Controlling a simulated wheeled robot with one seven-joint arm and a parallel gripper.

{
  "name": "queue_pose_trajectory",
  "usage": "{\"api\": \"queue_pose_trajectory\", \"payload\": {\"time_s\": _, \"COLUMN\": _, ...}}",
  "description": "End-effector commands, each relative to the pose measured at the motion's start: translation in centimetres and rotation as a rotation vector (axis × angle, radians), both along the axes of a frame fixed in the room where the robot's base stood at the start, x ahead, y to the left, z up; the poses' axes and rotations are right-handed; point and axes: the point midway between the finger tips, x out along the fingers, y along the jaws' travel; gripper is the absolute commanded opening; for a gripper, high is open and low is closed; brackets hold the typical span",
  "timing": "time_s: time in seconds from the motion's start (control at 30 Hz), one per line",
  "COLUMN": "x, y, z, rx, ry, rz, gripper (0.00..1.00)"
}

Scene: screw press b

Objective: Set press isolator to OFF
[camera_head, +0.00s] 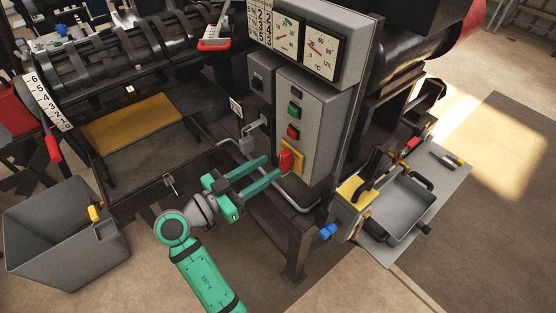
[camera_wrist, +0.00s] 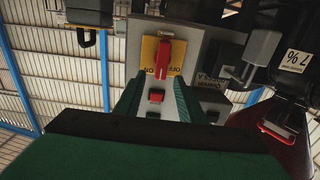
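The press isolator is a red handle (camera_head: 285,162) on a yellow plate (camera_head: 299,154), low on the grey control panel. In the wrist view, which is upside down, the red handle (camera_wrist: 163,60) stands roughly upright in the picture on its yellow plate (camera_wrist: 149,50). ON and OFF lettering shows at the plate's lower edge there; which mark the handle points to I cannot tell. My gripper (camera_head: 273,168) is open, its two green fingers spread and pointing at the isolator. In the wrist view the fingertips (camera_wrist: 160,82) are just short of the handle, with nothing held.
Green (camera_head: 294,109) and red (camera_head: 293,131) buttons sit above the isolator. A bent metal rail (camera_head: 301,202) runs below the panel. A side table (camera_head: 440,190) with a tray stands right, a grey bin (camera_head: 60,240) left. Open floor lies in front.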

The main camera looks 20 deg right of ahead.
Motion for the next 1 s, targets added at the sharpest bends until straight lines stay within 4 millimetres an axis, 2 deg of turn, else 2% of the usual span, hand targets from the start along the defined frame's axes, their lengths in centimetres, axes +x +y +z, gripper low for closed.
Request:
{"api": "queue_pose_trajectory", "payload": {"time_s": 0.1, "x": 0.6, "y": -2.0, "z": 0.0, "rx": 0.000, "ry": 0.000, "rz": -0.003, "gripper": 0.36}}
{"api": "queue_pose_trajectory", "payload": {"time_s": 0.3, "x": 1.5, "y": -3.9, "z": 0.0, "rx": 0.000, "ry": 0.001, "rz": 0.002, "gripper": 0.36}}
{"api": "queue_pose_trajectory", "payload": {"time_s": 0.7, "x": 1.7, "y": -4.5, "z": 0.0, "rx": 0.000, "ry": 0.001, "rz": 0.004, "gripper": 0.36}}
{"api": "queue_pose_trajectory", "payload": {"time_s": 0.77, "x": 1.7, "y": -4.4, "z": 0.0, "rx": 0.000, "ry": 0.001, "rz": 0.004, "gripper": 0.24}}
{"api": "queue_pose_trajectory", "payload": {"time_s": 0.87, "x": 1.7, "y": -4.6, "z": 0.0, "rx": 0.000, "ry": 0.001, "rz": 0.002, "gripper": 0.00}}
{"api": "queue_pose_trajectory", "payload": {"time_s": 1.0, "x": 1.7, "y": -4.8, "z": 0.0, "rx": 0.000, "ry": 0.001, "rz": -0.001, "gripper": 0.00}}
